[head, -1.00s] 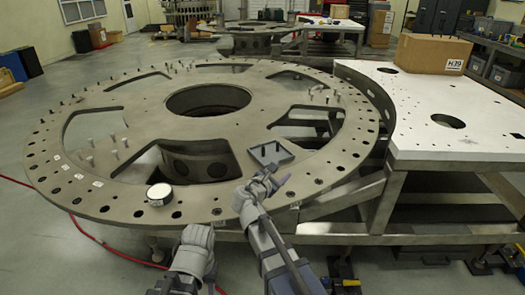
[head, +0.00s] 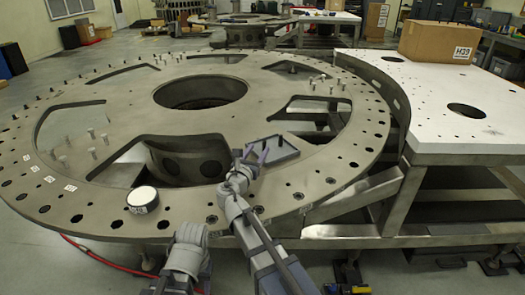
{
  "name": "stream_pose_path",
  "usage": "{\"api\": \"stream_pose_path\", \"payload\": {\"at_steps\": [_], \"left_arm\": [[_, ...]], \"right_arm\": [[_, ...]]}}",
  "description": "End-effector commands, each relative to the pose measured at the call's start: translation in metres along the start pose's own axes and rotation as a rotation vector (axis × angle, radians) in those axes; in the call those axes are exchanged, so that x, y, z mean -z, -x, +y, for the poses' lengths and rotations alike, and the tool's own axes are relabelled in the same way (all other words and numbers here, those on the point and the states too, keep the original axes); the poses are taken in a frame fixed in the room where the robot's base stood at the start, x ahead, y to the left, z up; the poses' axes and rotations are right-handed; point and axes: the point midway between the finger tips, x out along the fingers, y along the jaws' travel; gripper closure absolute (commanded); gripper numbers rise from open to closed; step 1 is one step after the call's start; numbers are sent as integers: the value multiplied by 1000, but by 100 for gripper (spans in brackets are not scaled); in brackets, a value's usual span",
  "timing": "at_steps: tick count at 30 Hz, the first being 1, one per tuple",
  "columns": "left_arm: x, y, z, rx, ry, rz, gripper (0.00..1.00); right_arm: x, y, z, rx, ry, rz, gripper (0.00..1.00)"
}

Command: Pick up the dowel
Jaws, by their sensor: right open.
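Several upright metal dowel-like pegs stand on the big round turret plate (head: 215,120). One group, including a peg (head: 91,134), is at the left, and another, including a peg (head: 322,78), is at the upper right. I cannot tell which is the task's dowel. The gripper hides part of the tray. My left gripper is not visible; only a part of my arm shows at the bottom.
A round white-topped gauge or can (head: 142,197) sits on the plate's front left rim. Large openings cut through the plate. A white table (head: 450,130) with a cardboard box (head: 440,42) stands at the right. A red hose lies on the floor.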

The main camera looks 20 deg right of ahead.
Motion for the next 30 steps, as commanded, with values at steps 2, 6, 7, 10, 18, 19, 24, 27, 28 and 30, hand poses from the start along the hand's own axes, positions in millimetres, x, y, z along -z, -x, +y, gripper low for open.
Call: {"api": "stream_pose_path", "payload": {"at_steps": [2, 6, 7, 10, 18, 19, 24, 27, 28, 30], "left_arm": [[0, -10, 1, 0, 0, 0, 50], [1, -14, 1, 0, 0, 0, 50], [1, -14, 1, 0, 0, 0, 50], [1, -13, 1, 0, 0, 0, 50], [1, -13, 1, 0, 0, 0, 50], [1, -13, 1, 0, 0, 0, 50], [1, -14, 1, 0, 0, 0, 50], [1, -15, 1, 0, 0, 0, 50], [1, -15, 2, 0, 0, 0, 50], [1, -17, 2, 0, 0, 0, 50]], "right_arm": [[10, 0, 0, -1, 1, 0, 46], [14, 0, 0, -1, 1, 0, 46], [14, 0, 0, -1, 1, 0, 46], [13, -1, 0, 0, 1, 0, 46], [13, -25, 1, 1, 0, 0, 46], [13, -27, 1, 1, 0, 0, 46], [14, -29, 0, 0, 0, 0, 46], [15, -38, 1, 1, 0, 0, 46], [16, -42, 1, 2, 0, 0, 46], [17, -52, 1, 2, 0, 0, 46]]}}
